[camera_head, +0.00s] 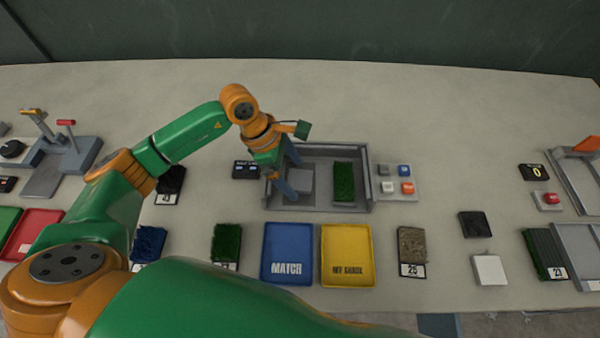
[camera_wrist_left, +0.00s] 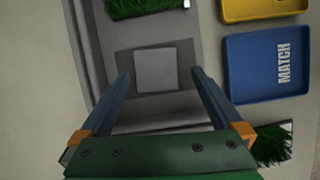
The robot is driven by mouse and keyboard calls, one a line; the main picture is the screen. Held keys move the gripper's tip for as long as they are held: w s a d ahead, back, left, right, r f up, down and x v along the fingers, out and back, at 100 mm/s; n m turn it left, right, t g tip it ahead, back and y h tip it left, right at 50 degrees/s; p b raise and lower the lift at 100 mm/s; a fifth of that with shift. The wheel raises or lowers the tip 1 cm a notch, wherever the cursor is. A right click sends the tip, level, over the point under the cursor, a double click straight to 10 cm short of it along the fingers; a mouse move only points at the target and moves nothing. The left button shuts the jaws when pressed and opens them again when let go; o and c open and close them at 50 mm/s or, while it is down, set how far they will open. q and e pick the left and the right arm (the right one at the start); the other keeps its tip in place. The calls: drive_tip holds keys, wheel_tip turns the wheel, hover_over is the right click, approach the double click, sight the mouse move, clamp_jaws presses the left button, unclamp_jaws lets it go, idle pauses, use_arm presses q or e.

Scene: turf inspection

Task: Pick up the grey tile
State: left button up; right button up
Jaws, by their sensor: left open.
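A flat, square grey tile (camera_head: 301,183) lies in the left part of a grey open-topped tray (camera_head: 320,208) in the head view. In the left wrist view the tile (camera_wrist_left: 155,70) is a paler square on a darker square patch. My left gripper (camera_head: 290,175) is open, its fingers pointing down into the tray at the tile's left side in the head view. In the left wrist view the open fingers (camera_wrist_left: 161,74) reach to either side of the tile, with nothing held. I cannot tell how high the fingertips are above the tray floor. My right gripper is not in view.
A green turf piece (camera_head: 344,182) lies in the tray's right part. A button panel (camera_head: 397,183) stands right of it. A blue tray (camera_head: 287,279) and a yellow tray (camera_head: 347,279) lie in front. A whitish square (camera_head: 490,269) lies farther right. The table behind is clear.

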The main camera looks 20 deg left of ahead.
use_arm(q)
drive_tip(key=shift+w+d+f, duration=0.15)
drive_tip(key=shift+d+f, duration=0.05)
drive_tip(key=shift+f, duration=0.3)
drive_tip(key=shift+w+f, duration=0.3)
drive_tip(key=shift+s+r, duration=0.1)
drive_tip(key=shift+s, duration=0.1)
drive_tip(key=c, duration=0.9)
drive_tip(key=shift+w, duration=0.15)
drive_tip(key=c, duration=0.5)
